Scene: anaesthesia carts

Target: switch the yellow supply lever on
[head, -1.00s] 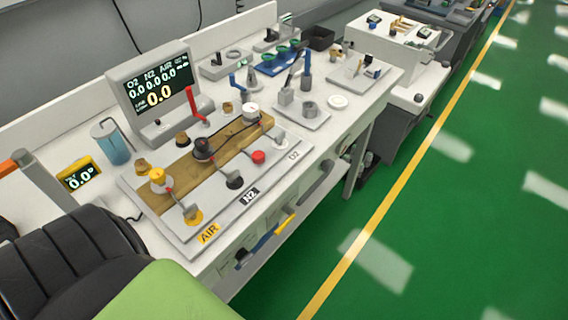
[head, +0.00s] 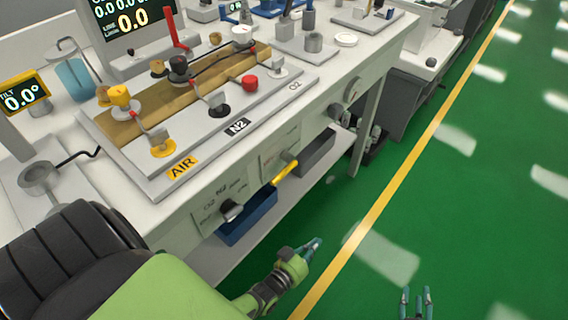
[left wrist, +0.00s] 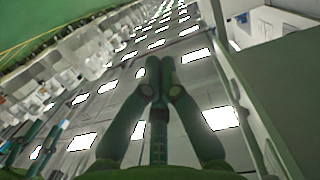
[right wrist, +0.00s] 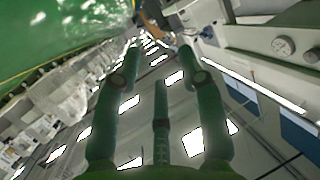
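The yellow supply lever (head: 286,172) is on the front face of the white bench, below the N2 label, and slants up to the right in the head view. My left gripper (head: 316,243) is in front of the bench, lower than the lever and a little to its right, apart from it. Its fingertips meet in the left wrist view (left wrist: 160,64), with nothing seen between them. My right gripper (head: 416,292) is over the green floor at the bottom right, far from the lever. Its fingers stand apart and empty in the right wrist view (right wrist: 161,50).
A dark knob (head: 230,210) is on the bench front, left of the lever. A blue bin (head: 247,224) is under the bench. On top, a board (head: 160,188) carries AIR, N2 and O2 valves. The green floor to the right is clear.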

